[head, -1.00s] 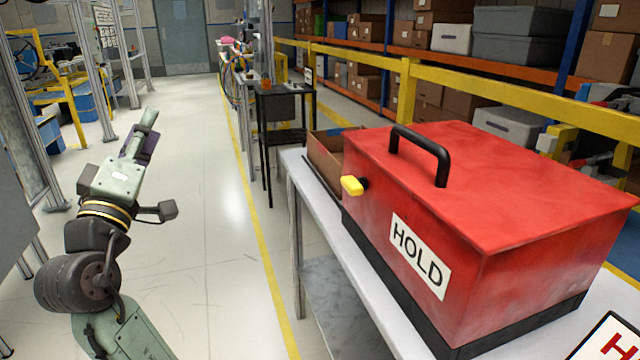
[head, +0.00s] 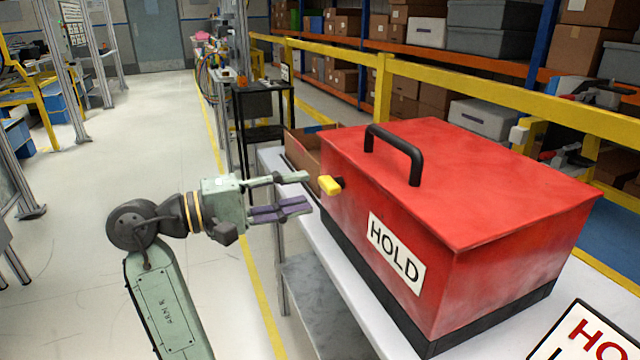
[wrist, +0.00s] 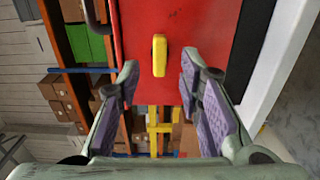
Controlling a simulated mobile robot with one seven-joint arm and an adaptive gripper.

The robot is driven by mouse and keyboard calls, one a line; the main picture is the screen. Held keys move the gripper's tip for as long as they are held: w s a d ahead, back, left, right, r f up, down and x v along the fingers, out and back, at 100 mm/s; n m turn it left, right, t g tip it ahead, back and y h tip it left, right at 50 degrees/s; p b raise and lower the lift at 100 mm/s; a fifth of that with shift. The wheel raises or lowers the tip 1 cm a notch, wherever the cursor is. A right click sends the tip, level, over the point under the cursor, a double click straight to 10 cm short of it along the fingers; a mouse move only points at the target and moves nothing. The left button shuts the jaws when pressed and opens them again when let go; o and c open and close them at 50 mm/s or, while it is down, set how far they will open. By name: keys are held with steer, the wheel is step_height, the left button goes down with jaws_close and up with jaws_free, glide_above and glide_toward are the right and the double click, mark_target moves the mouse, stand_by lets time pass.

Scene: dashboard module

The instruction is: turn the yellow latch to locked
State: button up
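The yellow latch (head: 330,185) sticks out from the side face of a red box (head: 460,190) on a dark stub. In the wrist view the latch (wrist: 159,55) is a narrow yellow bar, its long side running up and down the picture. My gripper (head: 306,192) is open and empty, its fingers pointing at the latch from the left, a short gap away. In the wrist view the gripper (wrist: 160,80) has its two purple-padded fingers spread, with the latch between and just beyond their tips.
The red box has a black handle (head: 395,150) on top and a HOLD label (head: 396,252). It stands on a white table (head: 330,290). A cardboard box (head: 303,150) sits behind it. The floor left of the table is clear. A yellow rail (head: 480,90) runs behind.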

mark_target(323, 187)
steer(key=x, duration=0.5)
jaws_close()
stand_by(0.4)
